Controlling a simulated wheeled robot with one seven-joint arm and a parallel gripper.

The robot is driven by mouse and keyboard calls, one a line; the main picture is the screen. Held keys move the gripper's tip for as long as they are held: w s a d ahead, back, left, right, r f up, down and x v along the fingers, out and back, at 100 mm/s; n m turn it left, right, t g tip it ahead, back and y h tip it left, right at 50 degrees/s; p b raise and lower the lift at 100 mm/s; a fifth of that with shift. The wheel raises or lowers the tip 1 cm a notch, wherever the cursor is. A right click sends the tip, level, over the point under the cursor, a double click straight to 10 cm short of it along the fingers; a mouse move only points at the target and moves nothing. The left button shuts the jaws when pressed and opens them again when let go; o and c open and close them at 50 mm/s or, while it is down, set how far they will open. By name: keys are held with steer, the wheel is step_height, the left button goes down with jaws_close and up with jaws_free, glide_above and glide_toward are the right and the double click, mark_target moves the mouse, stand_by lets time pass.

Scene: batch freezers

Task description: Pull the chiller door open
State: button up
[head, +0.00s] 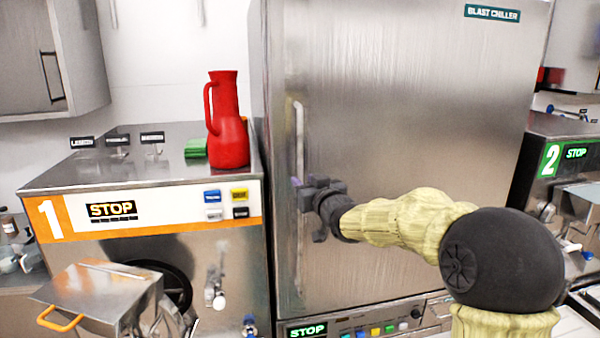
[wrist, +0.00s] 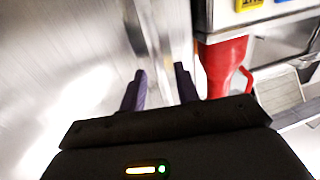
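The blast chiller door (head: 400,130) is a tall brushed-steel panel and looks shut. Its long vertical handle (head: 299,135) runs down the left side. My gripper (head: 305,193) is at the handle's middle, reaching in from the right. In the wrist view the two dark purple fingers (wrist: 161,88) stand apart, with the steel handle bar (wrist: 148,30) running between them. I see no clear contact between the fingers and the bar. In the head view the dark gripper body hides part of the handle.
Left of the chiller stands batch freezer 1 (head: 150,240), with a red jug (head: 228,140) on top near the chiller. Freezer 2 (head: 550,160) stands at the right. The chiller's control panel (head: 375,328) lies below the door.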

mark_target(301, 178)
steer(key=shift+p+x, duration=0.6)
steer(key=shift+x, duration=1.2)
jaws_close()
